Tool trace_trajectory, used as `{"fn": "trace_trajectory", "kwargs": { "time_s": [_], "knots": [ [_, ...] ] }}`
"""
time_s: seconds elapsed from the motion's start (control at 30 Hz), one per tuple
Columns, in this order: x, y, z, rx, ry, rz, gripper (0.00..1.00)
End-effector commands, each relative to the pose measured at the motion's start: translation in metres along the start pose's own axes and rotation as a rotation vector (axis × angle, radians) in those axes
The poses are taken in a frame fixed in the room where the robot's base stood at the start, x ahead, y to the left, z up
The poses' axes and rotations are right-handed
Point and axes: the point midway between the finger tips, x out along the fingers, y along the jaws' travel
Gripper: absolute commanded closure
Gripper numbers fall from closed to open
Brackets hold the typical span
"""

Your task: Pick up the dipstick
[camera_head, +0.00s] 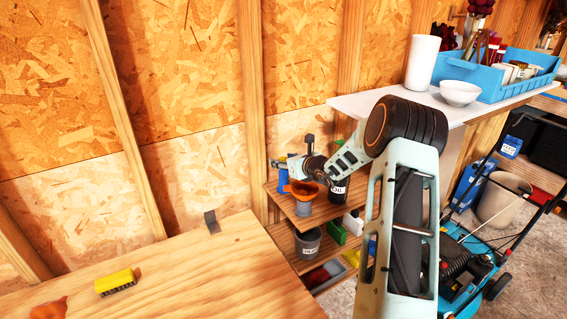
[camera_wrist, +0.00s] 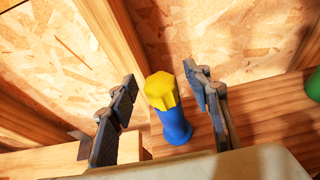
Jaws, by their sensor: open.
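In the wrist view a faceted yellow knob or cap (camera_wrist: 161,91) tops an upright blue cylinder (camera_wrist: 175,125). Its shape does not show for certain whether this is the dipstick; no bare rod is visible. My gripper (camera_wrist: 160,78) is open, with one finger on each side of the yellow top and visible gaps between. In the head view my gripper (camera_head: 297,163) is over the upper shelf by the wall, and a blue object (camera_head: 283,176) shows just below and left of it. The yellow top is hard to make out there.
An orange funnel (camera_head: 302,187) and a dark oil bottle (camera_head: 338,190) stand close by on the upper shelf (camera_head: 282,199). A grey bucket (camera_head: 308,243) is below. The wooden workbench (camera_head: 200,275) holds a yellow brush (camera_head: 115,282). A wall stud (camera_wrist: 110,35) rises behind the blue cylinder.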

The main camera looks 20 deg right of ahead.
Motion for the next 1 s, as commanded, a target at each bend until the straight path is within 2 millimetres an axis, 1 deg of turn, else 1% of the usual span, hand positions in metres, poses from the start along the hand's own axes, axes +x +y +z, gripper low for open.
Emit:
{"fn": "trace_trajectory", "kwargs": {
  "time_s": [0.27,0.63,0.87,1.0],
  "knots": [
    [0.0017,0.0,-0.0003,0.0,0.0,0.0,0.56],
    [0.0014,-0.0001,-0.0003,-0.001,0.0,0.0,0.97],
    [0.0013,-0.0001,0.0003,-0.001,0.0,0.0,0.98],
    [-0.0006,-0.0003,0.0052,-0.002,-0.001,-0.001,0.98]
  ]
}}
